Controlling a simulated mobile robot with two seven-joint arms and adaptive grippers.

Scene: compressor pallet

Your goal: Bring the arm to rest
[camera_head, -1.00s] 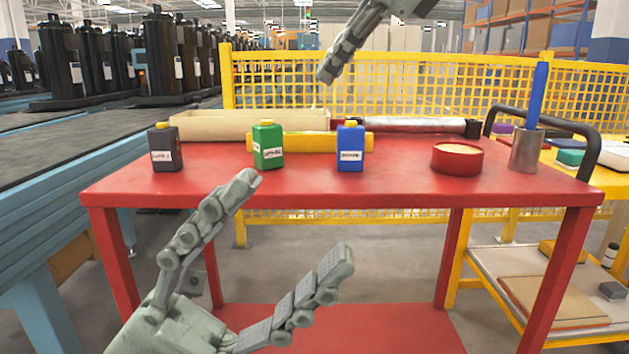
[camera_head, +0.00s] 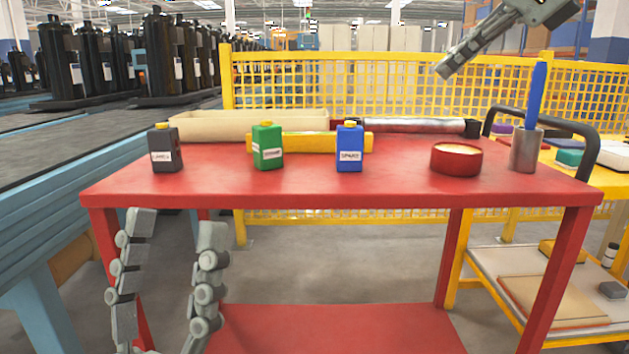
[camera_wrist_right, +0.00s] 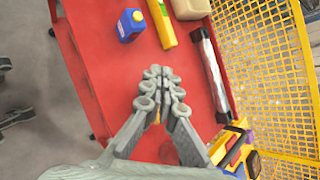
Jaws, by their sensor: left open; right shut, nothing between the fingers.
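My left gripper (camera_head: 173,220) is low at the left front of the red table (camera_head: 330,190) in the head view. Its fingers point up and stand apart with nothing between them. My right gripper (camera_head: 443,72) is at the upper right of the head view, raised above the table in front of the yellow fence. In the right wrist view my right gripper (camera_wrist_right: 158,72) has its fingers together and empty, above the red tabletop. Most of both arms is outside the head view.
The table holds black (camera_head: 165,148), green (camera_head: 267,146) and blue (camera_head: 349,147) bottles, a yellow block (camera_head: 310,142), a red round tin (camera_head: 457,159) and a metal cup (camera_head: 526,151) with a blue tool. A yellow mesh fence (camera_head: 400,90) stands behind; a conveyor (camera_head: 60,160) runs at left.

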